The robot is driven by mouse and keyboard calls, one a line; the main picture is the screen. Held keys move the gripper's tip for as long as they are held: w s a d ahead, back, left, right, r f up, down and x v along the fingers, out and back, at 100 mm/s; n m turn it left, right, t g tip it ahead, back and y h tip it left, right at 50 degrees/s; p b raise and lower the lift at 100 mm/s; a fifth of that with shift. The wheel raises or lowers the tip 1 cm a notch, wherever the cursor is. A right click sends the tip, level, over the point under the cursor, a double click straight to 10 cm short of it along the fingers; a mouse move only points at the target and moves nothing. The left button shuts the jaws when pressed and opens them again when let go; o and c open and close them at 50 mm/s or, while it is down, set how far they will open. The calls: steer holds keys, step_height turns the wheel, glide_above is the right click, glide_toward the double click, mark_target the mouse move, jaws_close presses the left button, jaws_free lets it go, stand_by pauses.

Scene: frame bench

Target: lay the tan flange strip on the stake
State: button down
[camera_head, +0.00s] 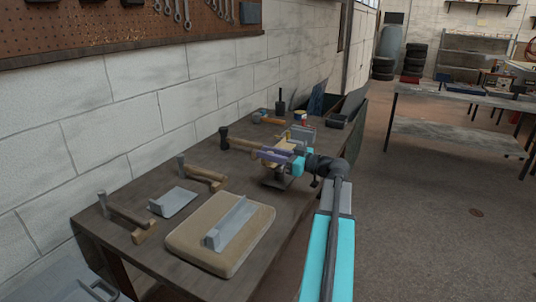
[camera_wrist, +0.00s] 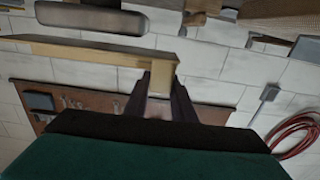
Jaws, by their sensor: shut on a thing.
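My gripper (camera_head: 285,152) is over the middle of the bench, with its purple jaws near a tan piece. In the wrist view my gripper (camera_wrist: 160,92) is shut on the tan flange strip (camera_wrist: 105,51), which runs left from the jaws with a folded end between them. In the head view only a small part of the tan strip (camera_head: 291,143) shows beside the jaws. A dark metal piece just below the gripper, probably the stake (camera_head: 276,181), is partly hidden. Whether the strip touches it cannot be told.
A tan pad (camera_head: 190,250) bearing a grey angle strip (camera_head: 230,224) lies at the bench's near end. Hammers (camera_head: 128,212) and a grey plate (camera_head: 173,201) lie along the wall side. A small can (camera_head: 300,116) and other tools stand farther back. Open floor lies to the right.

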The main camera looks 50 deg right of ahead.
steer(key=shift+f+b, duration=0.85)
steer(key=shift+b, duration=0.1)
stand_by(0.5)
steer(key=c, duration=1.4)
jaws_free()
steer(key=b+v, duration=0.2)
steer(key=v, duration=1.2)
steer(key=shift+a, duration=0.1)
